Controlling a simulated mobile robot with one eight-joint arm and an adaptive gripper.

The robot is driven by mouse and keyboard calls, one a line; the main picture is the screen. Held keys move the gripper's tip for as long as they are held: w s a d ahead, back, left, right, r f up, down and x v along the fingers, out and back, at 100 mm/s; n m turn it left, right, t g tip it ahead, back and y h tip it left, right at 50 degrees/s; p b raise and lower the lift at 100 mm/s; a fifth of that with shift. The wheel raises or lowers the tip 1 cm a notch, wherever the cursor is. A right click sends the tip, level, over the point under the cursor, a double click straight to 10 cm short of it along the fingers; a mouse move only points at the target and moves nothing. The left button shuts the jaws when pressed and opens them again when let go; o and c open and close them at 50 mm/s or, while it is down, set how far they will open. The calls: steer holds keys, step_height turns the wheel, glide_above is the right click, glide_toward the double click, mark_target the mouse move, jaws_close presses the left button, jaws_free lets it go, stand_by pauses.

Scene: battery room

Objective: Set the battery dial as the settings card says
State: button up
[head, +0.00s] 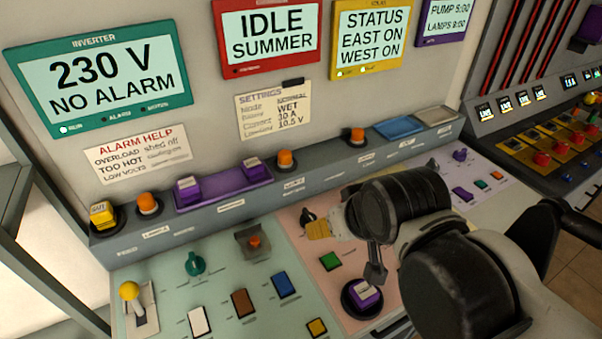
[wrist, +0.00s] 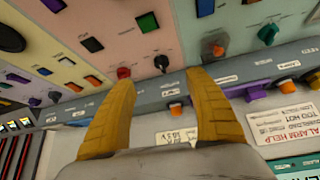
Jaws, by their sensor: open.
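In the wrist view the black dial (wrist: 161,62) lies between and just beyond my fingertips, apparently not gripped. My gripper (wrist: 158,82) has two yellow fingers spread apart and empty. In the head view my gripper (head: 319,230) is beside the dial, one finger mostly hidden.
A green dial (head: 195,263) and a guarded orange button (head: 253,242) are on the green panel to the left. A grey ledge (head: 330,172) with orange buttons runs behind.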

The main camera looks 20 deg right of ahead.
steer(key=w+r+n+g+p, duration=0.2)
steer(key=w+n+g, duration=0.15)
steer(key=w, duration=0.35)
steer(key=n+g+p, duration=0.3)
steer(key=n+g, duration=0.1)
steer(key=n, duration=0.1)
glide_above(308, 213)
steer(key=shift+t, duration=0.25)
step_height(308, 213, down, 7)
steer(key=shift+f, duration=0.1)
step_height(308, 213, down, 10)
steer(key=b, duration=0.4)
steer(key=shift+f, duration=0.25)
steer(key=c, duration=1.2)
